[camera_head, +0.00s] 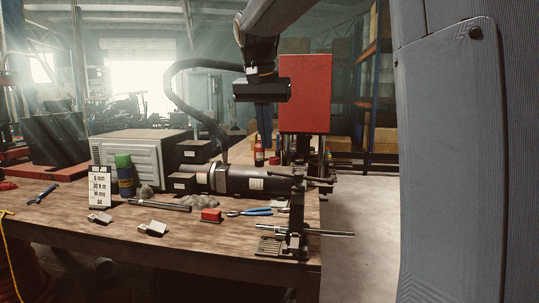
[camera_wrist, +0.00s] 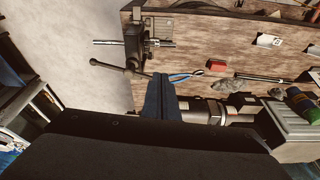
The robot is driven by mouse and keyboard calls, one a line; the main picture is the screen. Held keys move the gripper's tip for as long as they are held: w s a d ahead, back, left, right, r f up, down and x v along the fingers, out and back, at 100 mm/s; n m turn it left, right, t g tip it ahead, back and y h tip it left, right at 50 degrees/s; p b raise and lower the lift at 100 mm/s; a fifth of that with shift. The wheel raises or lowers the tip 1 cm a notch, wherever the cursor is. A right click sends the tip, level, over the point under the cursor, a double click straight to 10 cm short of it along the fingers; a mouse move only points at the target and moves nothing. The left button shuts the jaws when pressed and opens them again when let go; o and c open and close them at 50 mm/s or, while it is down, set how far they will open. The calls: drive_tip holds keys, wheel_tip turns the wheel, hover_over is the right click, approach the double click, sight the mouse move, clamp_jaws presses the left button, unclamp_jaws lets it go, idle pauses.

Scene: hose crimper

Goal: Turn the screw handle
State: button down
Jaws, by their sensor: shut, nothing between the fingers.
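The hose crimper's dark vise-like frame (camera_head: 297,215) stands at the right end of the wooden bench. It also shows in the wrist view (camera_wrist: 133,42) near the bench edge. The screw handle (camera_wrist: 112,68) is a dark bar with a ball end, reaching out past the bench edge. In the head view the handle (camera_head: 318,182) is small and partly lost among dark parts. My gripper (camera_head: 265,144) points down above the bench, with its blue fingers together and empty. In the wrist view my gripper's fingertips (camera_wrist: 160,76) appear beside the handle's inner end; I cannot tell the height gap.
A black cylinder (camera_head: 247,181) lies along the bench behind the crimper. A metal rod (camera_head: 332,233) sticks out to the right. Blue pliers (camera_head: 252,211) and a red block (camera_head: 211,215) lie on the bench (camera_head: 190,245). A red box (camera_head: 305,93) stands high behind.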

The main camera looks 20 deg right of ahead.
sight(298, 186)
drive_tip(key=s+d+f+m+h+p, duration=0.2)
drive_tip(key=s+d+p, duration=0.3)
drive_tip(key=s, duration=0.6)
drive_tip(key=w+d+f+p, duration=0.4)
drive_tip(key=w+d+f, duration=0.1)
drive_tip(key=d+f, duration=0.2)
drive_tip(key=shift+w+f+t, duration=0.3)
drive_tip(key=shift+w+f, duration=0.05)
drive_tip(key=shift+f, duration=0.35)
drive_tip(key=shift+w+d+b, duration=0.35)
drive_tip(key=shift+d, duration=0.2)
